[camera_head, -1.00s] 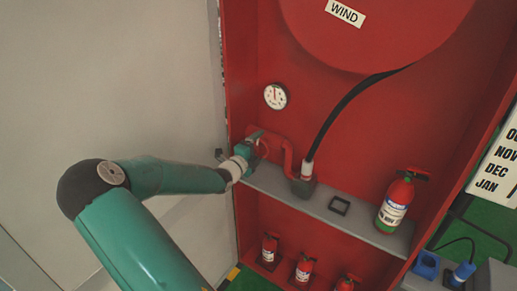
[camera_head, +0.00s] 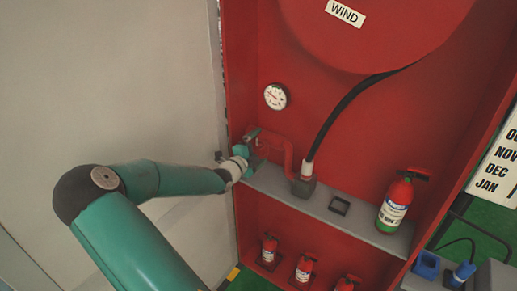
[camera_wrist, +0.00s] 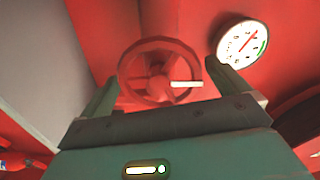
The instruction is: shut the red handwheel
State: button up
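The red handwheel (camera_wrist: 158,86) faces the wrist camera, with a spoked rim and a white mark at its right side. My gripper (camera_wrist: 160,72) is open, with one finger to the left of the rim and one to the right. Small gaps show between fingers and rim, but I cannot tell the depth. In the head view my gripper (camera_head: 252,145) is at the left end of the red pipe (camera_head: 278,140) and mostly hides the wheel.
A white gauge (camera_head: 275,96) is on the back wall above the pipe. A black hose (camera_head: 340,112) rises from a fitting on the grey shelf (camera_head: 325,213). A fire extinguisher (camera_head: 396,203) stands on the right. The cabinet's left wall is close to my gripper.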

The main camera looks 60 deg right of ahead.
jog(key=w+a, duration=0.2)
jog(key=a, duration=1.1)
jog(key=shift+a, duration=0.3)
jog(key=a+f+m+t+y, duration=0.1)
jog(key=a+f+m+y, duration=0.2)
jog(key=a+m+y, duration=1.3)
jog(key=a+r+m+t, duration=0.2)
jog(key=a+r+m, duration=0.2)
jog(key=a+m, duration=0.3)
jog(key=s+a+r+m+t+y, duration=0.1)
jog(key=a+r+m+t, duration=0.2)
jog(key=a, duration=0.8)
jog(key=s+a+r+m+t, duration=0.1)
jog(key=a+r+m+t, duration=0.1)
jog(key=a+r+m, duration=0.5)
jog(key=a+m, duration=0.3)
jog(key=shift+s+m+y, duration=0.2)
jog(key=shift+m+y, duration=0.1)
jog(key=shift+y, duration=0.1)
